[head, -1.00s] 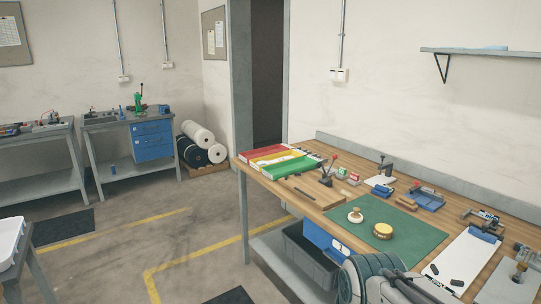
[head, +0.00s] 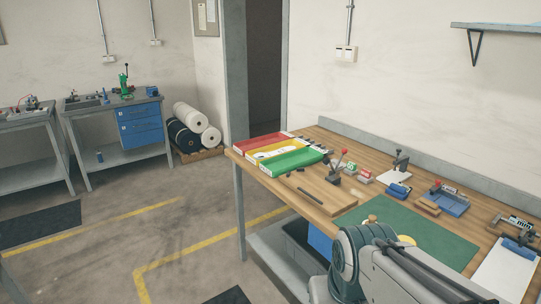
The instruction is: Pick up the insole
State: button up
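I cannot make out an insole for certain in the head view. A small white shape lies in the yellow tray (head: 258,156) on the wooden workbench (head: 420,176), but I cannot tell what it is. A red tray (head: 262,144) and a green tray (head: 297,161) lie on either side of the yellow one. My arm (head: 385,272) shows at the bottom right, in front of the bench. My gripper is outside the picture, so its state and anything in it are hidden.
A green mat (head: 440,238) lies on the bench, partly behind my arm. Small tools and a blue fixture (head: 455,202) stand along the back. A wooden board (head: 325,193) lies left of the mat. Open floor (head: 190,225) with yellow lines lies left of the bench.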

aim_at(260, 156)
jog(key=u, duration=0.85)
jog(key=i, duration=3.8)
jog(key=z, duration=3.4)
